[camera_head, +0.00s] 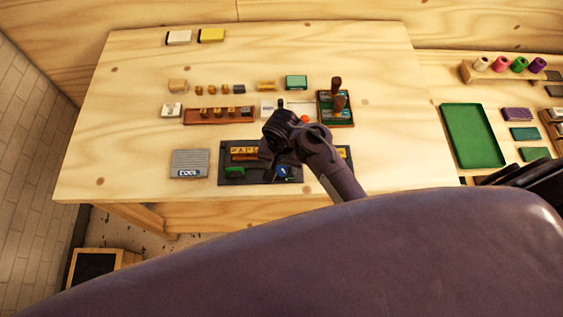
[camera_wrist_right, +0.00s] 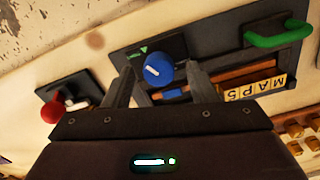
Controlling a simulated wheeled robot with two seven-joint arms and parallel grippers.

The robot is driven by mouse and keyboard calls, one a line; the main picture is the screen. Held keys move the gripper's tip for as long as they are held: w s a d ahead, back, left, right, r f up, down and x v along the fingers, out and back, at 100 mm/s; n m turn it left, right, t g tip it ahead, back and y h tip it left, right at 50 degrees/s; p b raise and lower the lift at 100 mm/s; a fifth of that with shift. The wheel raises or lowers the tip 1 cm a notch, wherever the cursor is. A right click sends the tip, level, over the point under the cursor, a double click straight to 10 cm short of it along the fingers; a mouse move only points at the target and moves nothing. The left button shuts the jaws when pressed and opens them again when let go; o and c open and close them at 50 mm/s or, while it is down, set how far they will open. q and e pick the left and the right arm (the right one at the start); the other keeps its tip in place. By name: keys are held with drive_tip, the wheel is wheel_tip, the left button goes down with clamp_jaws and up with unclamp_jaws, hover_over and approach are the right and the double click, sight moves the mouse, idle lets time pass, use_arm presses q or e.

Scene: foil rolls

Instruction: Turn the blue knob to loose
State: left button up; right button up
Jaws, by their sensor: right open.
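The blue knob (camera_wrist_right: 158,68) sits on a dark panel (camera_wrist_right: 205,40) and has a white pointer line on its face. A green mark shows on the panel beside it in the right wrist view. The knob is also in the head view (camera_head: 283,173), partly behind my right gripper (camera_head: 282,160). In the right wrist view my right gripper (camera_wrist_right: 161,74) is open, with one finger on each side of the knob. I cannot tell whether the fingers touch it. My left gripper is not in view.
A green handle (camera_wrist_right: 278,36) and lettered tiles (camera_wrist_right: 248,91) are on the same panel. A red knob (camera_wrist_right: 51,111) stands on another board nearby. A grey box (camera_head: 189,163) lies left of the panel. The table (camera_head: 130,100) is clear at its far left.

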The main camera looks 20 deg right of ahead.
drive_tip(key=shift+s, duration=0.1)
drive_tip(key=c, duration=1)
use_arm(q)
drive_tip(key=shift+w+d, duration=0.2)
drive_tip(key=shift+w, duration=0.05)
